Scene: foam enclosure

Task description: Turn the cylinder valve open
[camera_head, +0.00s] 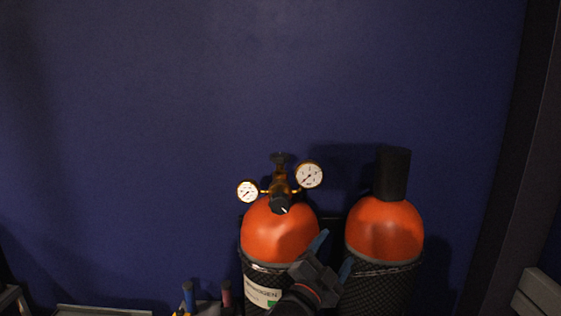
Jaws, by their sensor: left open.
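The left orange cylinder (275,235) stands upright with a brass regulator (279,182) on top. A dark handwheel (281,158) sits at the top of the brass fitting, and a black knob (280,205) with a light mark faces me lower down. Two round white gauges flank the fitting, the left gauge (247,191) lower than the right gauge (309,175). My left gripper (332,254) is open and empty, its blue fingertips below and right of the knob, in front of the gap between the cylinders. It covers part of the left cylinder's label. My right gripper is out of view.
A second orange cylinder (384,230) with a black cap (392,173) stands on the right. Both have dark mesh sleeves. Blue and red handles (189,297) show at the bottom edge. A blue wall (150,120) is behind; space above the cylinders is clear.

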